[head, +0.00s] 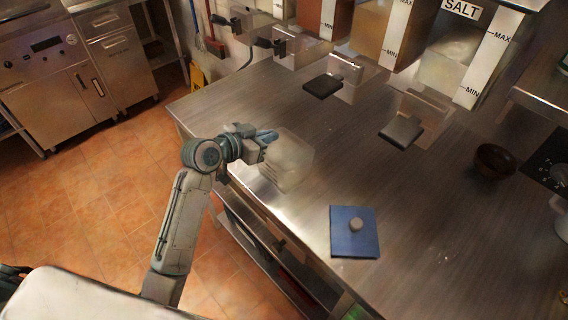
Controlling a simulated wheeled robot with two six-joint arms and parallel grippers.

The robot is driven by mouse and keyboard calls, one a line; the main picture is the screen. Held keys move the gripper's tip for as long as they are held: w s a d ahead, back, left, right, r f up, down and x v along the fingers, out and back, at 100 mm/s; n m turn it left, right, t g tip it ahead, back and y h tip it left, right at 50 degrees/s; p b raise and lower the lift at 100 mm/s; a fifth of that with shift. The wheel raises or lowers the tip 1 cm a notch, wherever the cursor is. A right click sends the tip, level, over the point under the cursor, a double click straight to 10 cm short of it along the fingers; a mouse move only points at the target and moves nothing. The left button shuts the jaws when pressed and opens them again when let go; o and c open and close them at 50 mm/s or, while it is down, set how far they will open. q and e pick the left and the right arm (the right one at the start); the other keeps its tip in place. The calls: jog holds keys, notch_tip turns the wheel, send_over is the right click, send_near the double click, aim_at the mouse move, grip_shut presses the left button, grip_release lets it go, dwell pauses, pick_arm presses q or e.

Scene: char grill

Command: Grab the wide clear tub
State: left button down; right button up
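The wide clear tub (291,163) is a frosted, see-through box near the left edge of the steel counter. My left gripper (268,138) reaches in from the left and is at the tub's upper left side, with its bluish fingertips close to or against the wall. I cannot tell whether the fingers are on the tub's wall or just beside it, nor how far apart they are. My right gripper is not in view.
A blue square lid with a grey knob (355,231) lies on the steel counter (420,215) to the right. A dark bowl (495,161) stands at the right. Clear dispensers with dark handles (324,85) line the back. The counter's middle is free.

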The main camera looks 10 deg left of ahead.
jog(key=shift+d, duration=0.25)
pick_arm(q)
jog(key=shift+r, duration=0.1)
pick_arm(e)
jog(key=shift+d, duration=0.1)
